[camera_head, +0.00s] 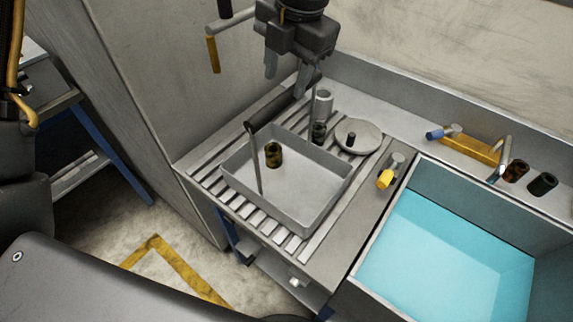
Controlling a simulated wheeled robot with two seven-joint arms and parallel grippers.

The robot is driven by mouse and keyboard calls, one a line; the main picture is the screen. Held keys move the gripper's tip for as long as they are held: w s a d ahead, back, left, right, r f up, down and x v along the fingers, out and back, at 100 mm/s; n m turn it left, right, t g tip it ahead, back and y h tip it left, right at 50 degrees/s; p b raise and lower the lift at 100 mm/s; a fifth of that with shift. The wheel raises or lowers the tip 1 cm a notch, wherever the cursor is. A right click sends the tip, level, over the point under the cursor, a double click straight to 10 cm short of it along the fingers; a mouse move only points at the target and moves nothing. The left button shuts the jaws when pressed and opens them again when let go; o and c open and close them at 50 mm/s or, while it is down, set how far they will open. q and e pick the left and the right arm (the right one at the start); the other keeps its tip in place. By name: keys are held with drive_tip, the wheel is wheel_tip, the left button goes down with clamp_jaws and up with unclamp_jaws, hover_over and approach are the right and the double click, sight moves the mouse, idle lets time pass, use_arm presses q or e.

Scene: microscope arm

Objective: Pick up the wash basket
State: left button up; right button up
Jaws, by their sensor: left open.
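The wash basket appears to be the square, shallow grey tray (325,205) on the slatted drainboard, left of the sink. A thin metal rod rises from it to a dark bar grip (272,110) that slants up to the right above its back left side. A small dark and gold cylinder (273,154) stands inside the basket. My left gripper (287,76) points down from the top, open and empty, its fingers near the upper right end of the grip. I cannot tell whether they touch it. My right gripper is not in view.
A sink (440,265) with blue liquid is at the right, with a yellow-based tap (470,148) behind it. A grey bottle (321,104), a round lid (358,136) and a yellow-tipped valve (387,178) stand close to the basket. A wall rises at the left.

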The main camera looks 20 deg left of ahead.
sight(287, 94)
use_arm(q)
drive_tip(key=shift+s+f, duration=0.15)
wheel_tip(287, 94, down, 5)
drive_tip(key=shift+a+r+p, duration=0.1)
drive_tip(key=shift+p, duration=0.6)
clamp_jaws()
